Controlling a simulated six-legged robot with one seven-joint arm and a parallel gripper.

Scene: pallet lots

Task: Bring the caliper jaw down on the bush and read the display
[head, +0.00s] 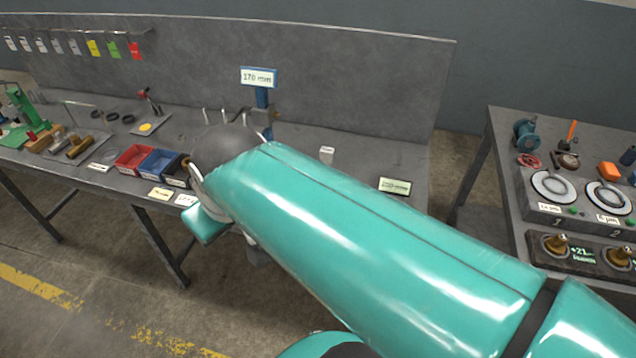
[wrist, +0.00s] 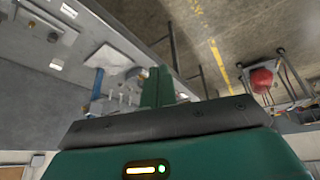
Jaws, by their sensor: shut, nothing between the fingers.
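A blue post (head: 262,97) stands on the bench, carrying a blue-framed display (head: 259,77) that seems to read about "170 mm"; the small text is blurred. A blue upright part also shows in the wrist view (wrist: 97,88), left of my gripper. My gripper (wrist: 158,74) is shut and empty, its green fingers together over the bench's front edge. In the head view my arm covers the bench below the display and most of the gripper. I cannot make out the caliper jaw or the bush.
Red (head: 133,158) and blue (head: 160,164) bins stand left of my arm. Several thin pegs rise near the display post. A white card (head: 326,153) and a green-edged label (head: 395,186) are on the right of the bench. A second bench (head: 497,165) with dials stands right.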

